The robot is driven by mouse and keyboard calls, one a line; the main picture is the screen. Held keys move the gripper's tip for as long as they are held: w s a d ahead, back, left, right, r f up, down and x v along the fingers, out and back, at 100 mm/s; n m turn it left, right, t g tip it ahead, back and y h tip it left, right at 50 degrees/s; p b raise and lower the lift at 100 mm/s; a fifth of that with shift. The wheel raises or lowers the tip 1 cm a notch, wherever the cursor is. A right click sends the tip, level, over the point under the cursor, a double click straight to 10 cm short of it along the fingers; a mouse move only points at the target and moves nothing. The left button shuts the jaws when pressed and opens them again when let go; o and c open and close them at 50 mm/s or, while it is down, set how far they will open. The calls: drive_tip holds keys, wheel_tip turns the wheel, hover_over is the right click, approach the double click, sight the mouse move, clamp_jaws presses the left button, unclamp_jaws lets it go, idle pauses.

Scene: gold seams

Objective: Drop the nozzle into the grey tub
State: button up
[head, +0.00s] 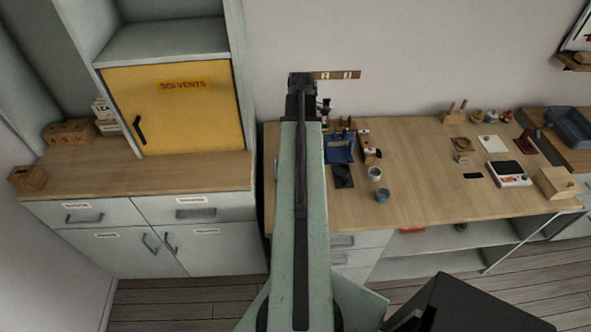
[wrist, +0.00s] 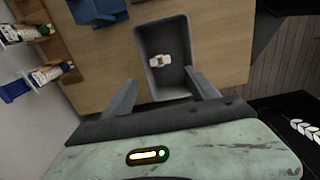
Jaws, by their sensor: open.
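The grey tub (wrist: 143,76) stands on the wooden tabletop, seen from above in the wrist view. A small whitish piece (wrist: 160,60), which looks like the nozzle, lies inside it on the tub floor, apart from my fingers. My gripper (wrist: 160,78) is open, its two grey fingers spread on either side of the tub's near end, with nothing between them. I cannot tell its exact height above the tub. In the head view my arm covers the middle of the scene; I cannot make out this tub or the nozzle there.
The workbench (head: 420,205) holds a blue bin (head: 340,150), small cups (head: 382,196), a scale (head: 509,174) and a wooden box (head: 557,183). A yellow solvents cabinet (head: 180,105) stands left. In the wrist view, bottles (wrist: 45,75) stand on a rack at left; floor shows at right.

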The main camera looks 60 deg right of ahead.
wheel_tip(320, 180, up, 4)
drive_tip(key=shift+f+p, duration=0.1)
drive_tip(key=shift+p, duration=1.05)
drive_tip(key=shift+f, duration=0.1)
drive_tip(key=w+a+m, duration=0.1)
drive_tip(key=w+a, duration=0.4)
drive_tip(key=a, duration=0.2)
drive_tip(key=w+a+f+m+b, duration=0.1)
drive_tip(key=w+a, duration=0.5)
drive_tip(key=a, duration=0.1)
drive_tip(key=w+a, duration=0.5)
drive_tip(key=a, duration=0.1)
drive_tip(key=shift+w+a+f+m+b, duration=0.3)
drive_tip(key=shift+w+a+m+b, duration=0.05)
drive_tip(key=shift+a+m, duration=0.05)
drive_tip(key=w+a+m, duration=0.2)
drive_tip(key=a, duration=1.3)
drive_tip(key=w+a+f+m+b, duration=0.1)
drive_tip(key=w+a+m, duration=0.1)
drive_tip(key=a, duration=1.4)
drive_tip(key=shift+w+f, duration=0.2)
drive_tip(key=shift+w, duration=0.3)
